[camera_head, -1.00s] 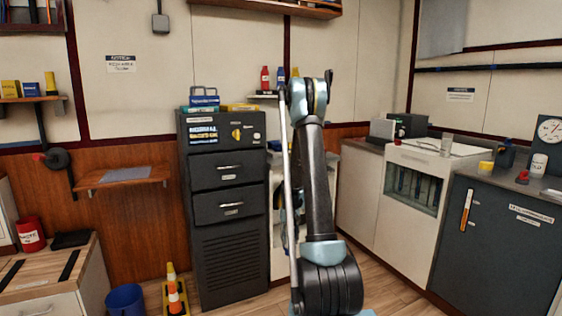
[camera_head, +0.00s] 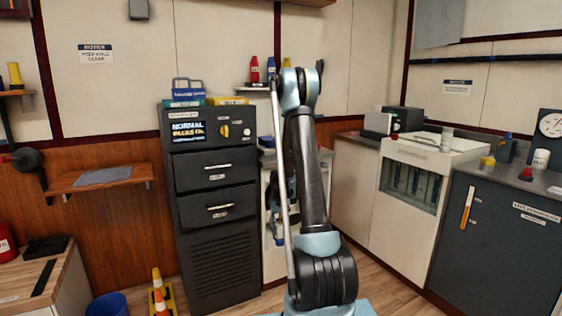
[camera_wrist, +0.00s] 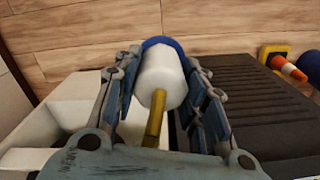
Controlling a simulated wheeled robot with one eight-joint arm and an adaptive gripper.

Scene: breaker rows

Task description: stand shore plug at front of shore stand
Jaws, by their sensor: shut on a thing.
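In the wrist view, my gripper (camera_wrist: 158,70) is shut on a white cylinder with a blue rim and a yellow stem, which I take to be the shore plug (camera_wrist: 160,78). The blue rim faces away from the camera and the yellow stem points toward it. The jaw pads lie on both sides of the white body. The plug is held above the floor, beside a dark ribbed surface. In the head view my arm covers most of the gripper and the plug. I cannot pick out the shore stand for certain in either view.
A cream unit (camera_head: 425,190) and grey cabinet (camera_head: 500,235) stand at right. Some wood floor (camera_wrist: 100,55) is clear.

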